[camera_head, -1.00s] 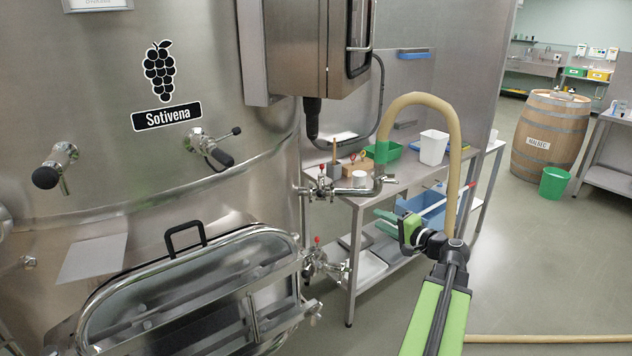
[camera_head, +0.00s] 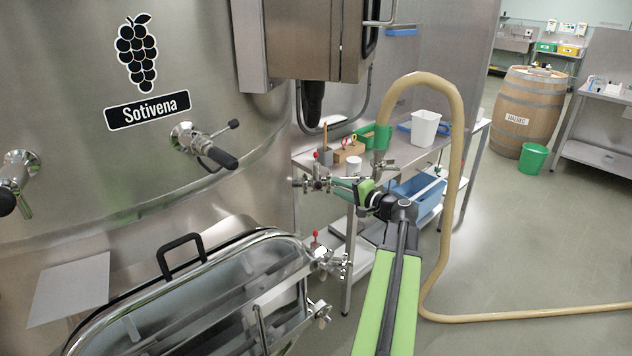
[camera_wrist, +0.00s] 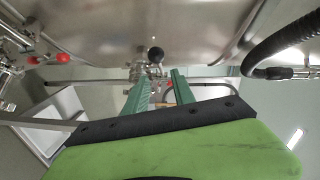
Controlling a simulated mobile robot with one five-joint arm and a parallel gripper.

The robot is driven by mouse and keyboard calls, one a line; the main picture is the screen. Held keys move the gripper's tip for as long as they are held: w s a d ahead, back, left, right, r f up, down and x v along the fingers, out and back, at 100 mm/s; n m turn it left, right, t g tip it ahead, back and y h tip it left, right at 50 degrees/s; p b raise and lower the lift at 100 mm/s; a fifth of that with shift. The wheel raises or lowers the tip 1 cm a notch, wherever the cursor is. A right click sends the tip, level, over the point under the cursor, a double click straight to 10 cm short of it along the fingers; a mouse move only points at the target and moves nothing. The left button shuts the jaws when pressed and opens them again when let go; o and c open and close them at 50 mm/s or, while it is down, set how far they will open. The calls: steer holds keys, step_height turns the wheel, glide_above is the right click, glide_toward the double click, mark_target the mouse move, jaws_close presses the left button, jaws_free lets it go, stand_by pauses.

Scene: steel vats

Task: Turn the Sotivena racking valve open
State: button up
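The Sotivena tank (camera_head: 60,130), a steel vat with a grape label, fills the left. Two valves with red-tipped handles sit at its right edge: an upper valve (camera_head: 318,181) in line with the hose pipe, and a lower valve (camera_head: 322,259). Which is the racking valve is not labelled. My gripper (camera_head: 345,187) is just right of the upper valve in the head view, partly overlapping its pipe. In the wrist view, my gripper's green fingers (camera_wrist: 161,88) are apart with nothing clamped. Beyond them is a steel fitting with a black knob (camera_wrist: 155,54); red handles (camera_wrist: 63,58) show at left.
A tan hose (camera_head: 455,170) loops over and runs along the floor to the right. A steel table (camera_head: 405,165) with tubs stands behind the valves. A hatch (camera_head: 190,290) juts out at lower left.

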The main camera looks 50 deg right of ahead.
mark_target(318, 177)
steer(key=w, duration=0.3)
steer(key=w+f, duration=0.1)
steer(key=w, duration=0.3)
steer(key=w+d+b, duration=0.1)
steer(key=w, duration=0.3)
steer(key=shift+f, duration=0.25)
steer(key=shift+s, duration=0.1)
jaws_close()
stand_by(0.6)
steer(key=shift+a+f, duration=0.1)
steer(key=shift+a, duration=0.05)
steer(key=shift+n+y, duration=0.3)
